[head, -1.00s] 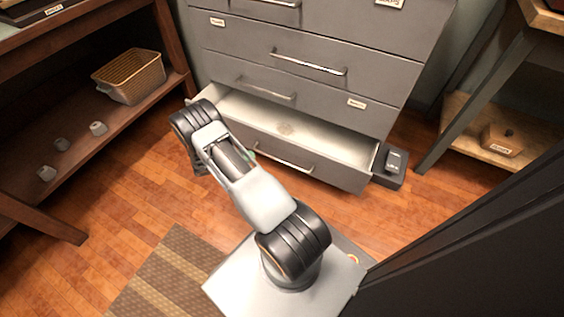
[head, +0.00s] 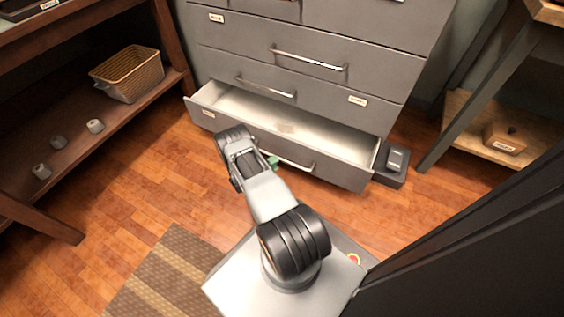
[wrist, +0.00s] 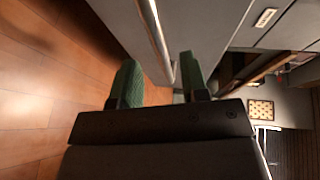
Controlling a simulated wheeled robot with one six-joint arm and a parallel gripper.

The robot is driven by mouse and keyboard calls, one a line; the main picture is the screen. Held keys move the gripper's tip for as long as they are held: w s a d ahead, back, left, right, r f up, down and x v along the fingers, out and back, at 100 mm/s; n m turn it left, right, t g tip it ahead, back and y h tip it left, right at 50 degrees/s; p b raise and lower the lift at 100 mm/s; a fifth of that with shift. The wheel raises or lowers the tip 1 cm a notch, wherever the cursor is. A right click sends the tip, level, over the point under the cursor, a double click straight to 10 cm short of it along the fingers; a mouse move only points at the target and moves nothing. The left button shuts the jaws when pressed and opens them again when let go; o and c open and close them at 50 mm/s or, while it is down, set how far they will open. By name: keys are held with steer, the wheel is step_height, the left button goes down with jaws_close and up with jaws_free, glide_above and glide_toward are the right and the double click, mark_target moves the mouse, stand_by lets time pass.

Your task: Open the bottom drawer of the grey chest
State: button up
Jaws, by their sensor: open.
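The grey chest (head: 310,40) stands at the back. Its bottom drawer (head: 335,168) is pulled out, and its pale, empty-looking inside shows over the front panel. A silver bar handle (head: 296,163) runs along that panel; a bar handle also shows in the wrist view (wrist: 153,28). My gripper (head: 273,162) is in front of the panel, by the handle, and mostly hidden by my arm in the head view. In the wrist view the green-padded fingers (wrist: 160,82) are apart, with the handle's near end between or just beyond them. I cannot tell whether they touch it.
The drawers above are shut. A dark box (head: 392,165) lies on the floor at the drawer's right. A brown shelf with a wicker basket (head: 127,74) is at left, a wooden stand (head: 490,135) at right. The wooden floor left of my arm is clear.

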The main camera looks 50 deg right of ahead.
mark_target(282, 159)
steer(key=shift+b+x, duration=0.6)
steer(key=shift+x, duration=1.9)
steer(key=shift+c, duration=0.4)
jaws_close()
